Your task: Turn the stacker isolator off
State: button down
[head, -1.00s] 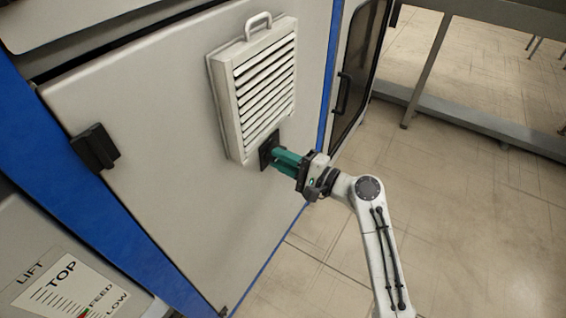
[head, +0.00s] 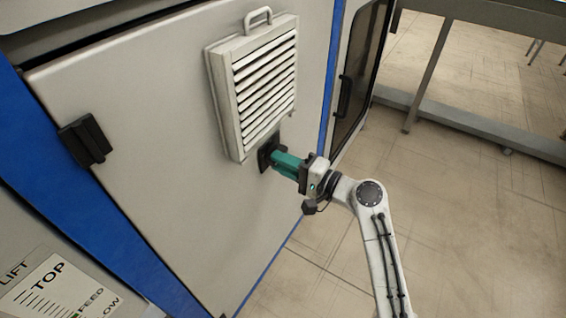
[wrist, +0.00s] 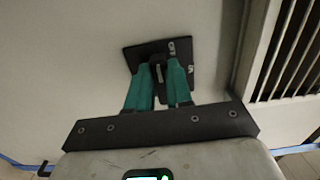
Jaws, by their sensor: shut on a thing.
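The stacker isolator is a small black square plate (head: 265,153) on the pale cabinet door, just below the louvred vent. In the wrist view the plate (wrist: 184,52) looks tilted, with small white markings at its right side that are too small to read surely. A dark handle (wrist: 159,70) stands out from its middle. My gripper (head: 274,158) has green fingers that reach to the plate. In the wrist view my gripper (wrist: 158,76) is shut on the handle, one finger on each side. The fingers hide part of the handle.
The louvred vent (head: 264,84) juts out close above the isolator. A black latch (head: 85,140) is on the door's left side. A darker door with a black handle (head: 342,96) stands to the right. A lift scale label (head: 48,288) is at lower left. The floor at right is clear.

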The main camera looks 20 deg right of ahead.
jog(key=c, duration=1)
grip_release()
jog(key=p+v, duration=0.1)
jog(key=v, duration=0.9)
jog(key=shift+s+d, duration=0.2)
jog(key=shift+s, duration=0.15)
jog(key=shift+a+f, duration=0.1)
jog(key=shift+f, duration=0.05)
